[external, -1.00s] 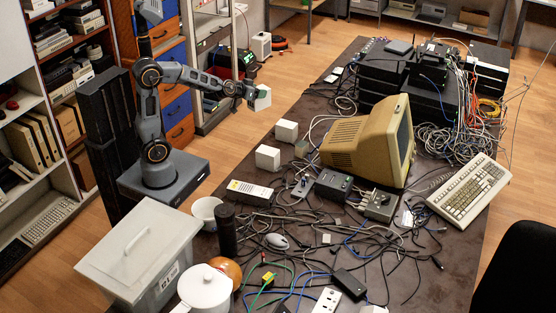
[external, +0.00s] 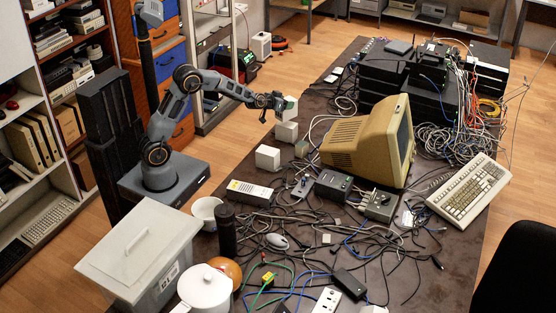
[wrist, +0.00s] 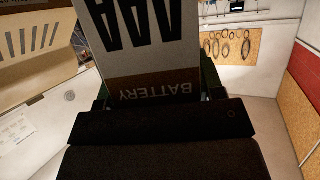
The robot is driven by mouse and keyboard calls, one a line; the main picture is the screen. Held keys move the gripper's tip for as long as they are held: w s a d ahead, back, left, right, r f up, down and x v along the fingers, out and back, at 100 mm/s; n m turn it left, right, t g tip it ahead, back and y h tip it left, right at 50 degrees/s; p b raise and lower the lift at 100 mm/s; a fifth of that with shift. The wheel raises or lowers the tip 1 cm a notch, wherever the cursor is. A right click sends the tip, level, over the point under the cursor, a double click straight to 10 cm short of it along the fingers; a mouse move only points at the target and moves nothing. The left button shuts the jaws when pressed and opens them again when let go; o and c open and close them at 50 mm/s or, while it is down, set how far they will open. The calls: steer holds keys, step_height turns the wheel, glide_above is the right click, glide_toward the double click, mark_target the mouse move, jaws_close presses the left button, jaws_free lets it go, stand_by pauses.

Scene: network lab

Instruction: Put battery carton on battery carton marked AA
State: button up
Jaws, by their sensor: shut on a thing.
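My gripper (external: 278,104) is shut on a white battery carton (external: 290,103). In the wrist view the held carton (wrist: 150,62) shows large black letters "AAA" and a brown band reading "BATTERY", upside down. In the external view it is just above a white carton (external: 286,133) on the table; I cannot tell whether the two touch. Another white carton (external: 267,158) stands nearer the camera, apart from them. The marks on both standing cartons are too small to read, so I cannot tell which is AA.
A beige monitor (external: 362,143) stands right of the cartons, with tangled cables around it. A small greenish block (external: 301,149) lies between the cartons and monitor. The table's left edge is close.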

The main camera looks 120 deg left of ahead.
steer(key=shift+w+a+f, duration=0.1)
steer(key=shift+a+f, duration=0.05)
steer(key=shift+f, duration=0.15)
steer(key=shift+f+b, duration=0.3)
steer(key=shift+f, duration=1.15)
steer(key=shift+f, duration=0.1)
steer(key=shift+f, duration=0.2)
steer(key=o, duration=1)
steer(key=shift+r, duration=0.1)
steer(key=shift+o, duration=0.2)
steer(key=shift+r, duration=0.25)
steer(key=v, duration=1.2)
